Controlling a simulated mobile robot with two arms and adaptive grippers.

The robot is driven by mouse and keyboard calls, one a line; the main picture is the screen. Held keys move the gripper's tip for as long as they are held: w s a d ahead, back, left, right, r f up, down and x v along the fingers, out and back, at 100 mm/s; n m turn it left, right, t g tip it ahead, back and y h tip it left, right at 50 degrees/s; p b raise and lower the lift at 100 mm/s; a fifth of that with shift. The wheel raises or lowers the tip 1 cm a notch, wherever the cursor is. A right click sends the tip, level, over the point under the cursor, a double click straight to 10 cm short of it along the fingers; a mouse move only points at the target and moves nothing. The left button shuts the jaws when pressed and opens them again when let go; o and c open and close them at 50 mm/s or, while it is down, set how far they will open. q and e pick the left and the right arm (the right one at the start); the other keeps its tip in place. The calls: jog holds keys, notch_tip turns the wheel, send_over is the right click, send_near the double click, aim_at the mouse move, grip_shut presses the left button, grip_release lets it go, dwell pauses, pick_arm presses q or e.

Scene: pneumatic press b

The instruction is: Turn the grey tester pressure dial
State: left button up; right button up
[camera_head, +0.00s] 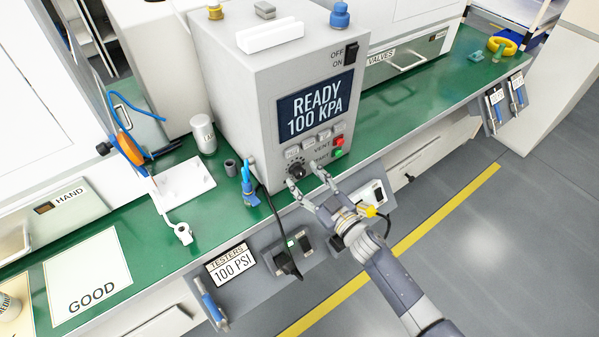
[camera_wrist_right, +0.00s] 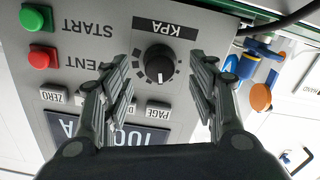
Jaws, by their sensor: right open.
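The grey tester (camera_head: 240,95) stands on the green bench, its display reading "READY 100 KPA". Its black pressure dial (camera_head: 297,171) sits low on the front panel. In the right wrist view the dial (camera_wrist_right: 159,65) shows upside down under a "KPA" label, with a white mark on its knob. My right gripper (camera_head: 308,182) is open in front of the panel. In the wrist view its fingers (camera_wrist_right: 162,90) stand either side of the dial with gaps on both sides, and hold nothing. My left gripper is in neither view.
Close to the dial are the green START button (camera_wrist_right: 36,18), the red VENT button (camera_wrist_right: 39,57) and the grey PAGE button (camera_wrist_right: 157,109). A blue fitting (camera_head: 249,187) stands left of the tester. A black cable (camera_head: 270,205) hangs to a socket at the bench edge.

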aim_at(301, 175)
jog(key=shift+w+a, duration=0.45)
jog(key=shift+w, duration=0.15)
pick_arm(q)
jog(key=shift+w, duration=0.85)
pick_arm(e)
jog(key=shift+x, duration=0.8)
jog(key=shift+c, duration=0.3)
jog(key=c, duration=1)
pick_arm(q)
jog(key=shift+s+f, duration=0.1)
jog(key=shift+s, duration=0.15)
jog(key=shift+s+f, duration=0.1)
pick_arm(e)
jog(key=shift+n, duration=0.3)
jog(key=shift+n+b, duration=0.4)
jog(key=shift+n, duration=0.1)
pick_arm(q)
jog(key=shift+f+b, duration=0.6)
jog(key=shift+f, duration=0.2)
pick_arm(e)
jog(key=shift+s+n, duration=0.1)
jog(key=shift+n, duration=2)
